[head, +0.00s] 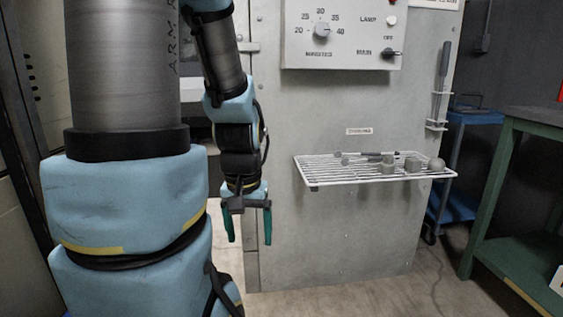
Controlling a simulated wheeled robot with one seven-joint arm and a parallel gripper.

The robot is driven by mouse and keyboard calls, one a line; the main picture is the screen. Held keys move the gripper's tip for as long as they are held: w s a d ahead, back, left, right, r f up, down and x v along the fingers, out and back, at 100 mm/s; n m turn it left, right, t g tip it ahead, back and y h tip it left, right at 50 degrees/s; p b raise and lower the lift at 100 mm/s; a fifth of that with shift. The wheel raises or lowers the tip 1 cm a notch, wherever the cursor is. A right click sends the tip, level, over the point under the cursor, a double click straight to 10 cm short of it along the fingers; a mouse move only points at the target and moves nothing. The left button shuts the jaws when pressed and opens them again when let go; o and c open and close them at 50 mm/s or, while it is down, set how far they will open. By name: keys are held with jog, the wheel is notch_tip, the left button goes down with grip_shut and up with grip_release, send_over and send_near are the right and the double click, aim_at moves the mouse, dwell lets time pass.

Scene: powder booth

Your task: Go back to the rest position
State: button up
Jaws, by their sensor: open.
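My gripper (249,226) hangs pointing down in the head view, left of the wire shelf. Its two green fingers are apart, with nothing between them. It is in front of the left edge of the grey cabinet (350,228). My arm, in blue covers and grey tubes, fills the left of the picture and hides what is behind it.
A white wire shelf (330,183) sticks out from the cabinet, with several small grey parts on it. A control panel (343,36) with a dial and switches is above. A green table (536,119) and a blue cart (474,117) stand at right. Some floor is clear.

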notch_tip(320, 180, up, 23)
jog(key=p, duration=2.1)
jog(key=shift+c, duration=0.2)
